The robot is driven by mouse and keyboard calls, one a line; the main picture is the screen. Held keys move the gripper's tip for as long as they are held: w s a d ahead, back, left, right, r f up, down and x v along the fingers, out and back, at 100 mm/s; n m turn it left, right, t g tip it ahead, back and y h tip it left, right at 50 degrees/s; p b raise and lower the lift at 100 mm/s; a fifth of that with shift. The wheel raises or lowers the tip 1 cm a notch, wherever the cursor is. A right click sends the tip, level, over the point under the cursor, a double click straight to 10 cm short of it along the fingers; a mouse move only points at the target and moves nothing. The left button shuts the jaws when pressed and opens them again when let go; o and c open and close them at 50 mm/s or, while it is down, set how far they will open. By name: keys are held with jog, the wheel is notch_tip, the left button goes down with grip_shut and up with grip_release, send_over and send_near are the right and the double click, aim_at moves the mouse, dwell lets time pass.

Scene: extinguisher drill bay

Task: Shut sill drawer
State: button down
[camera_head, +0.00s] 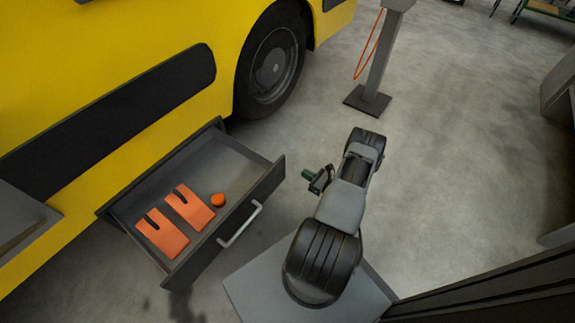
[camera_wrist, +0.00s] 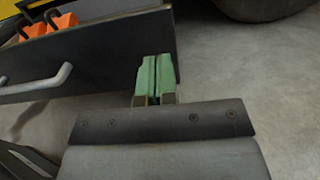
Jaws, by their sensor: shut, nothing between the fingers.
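The sill drawer (camera_head: 274,181) stands pulled out from the yellow vehicle's side, with a dark front and a pale bar handle (camera_head: 240,223). Inside lie two orange slotted plates (camera_head: 189,207) and a small orange round piece (camera_head: 218,200). My gripper (camera_head: 309,175) is just right of the front's right end in the head view. In the wrist view the green fingers of my gripper (camera_wrist: 152,75) are together and empty, overlapping the right end of the drawer front (camera_wrist: 110,55). The handle (camera_wrist: 40,83) is to their left. I cannot tell whether the fingers touch the front.
The yellow vehicle (camera_head: 215,25) with a black wheel (camera_head: 270,62) stands behind the drawer. A grey post (camera_head: 380,60) on a dark base plate, with an orange cord, stands at upper centre. The concrete floor to the right is mostly clear.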

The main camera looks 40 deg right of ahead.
aim_at(283, 160)
jog(key=b+x, duration=0.2)
jog(key=x, duration=0.7)
jog(key=shift+w+a, duration=0.15)
jog(key=shift+w, duration=0.2)
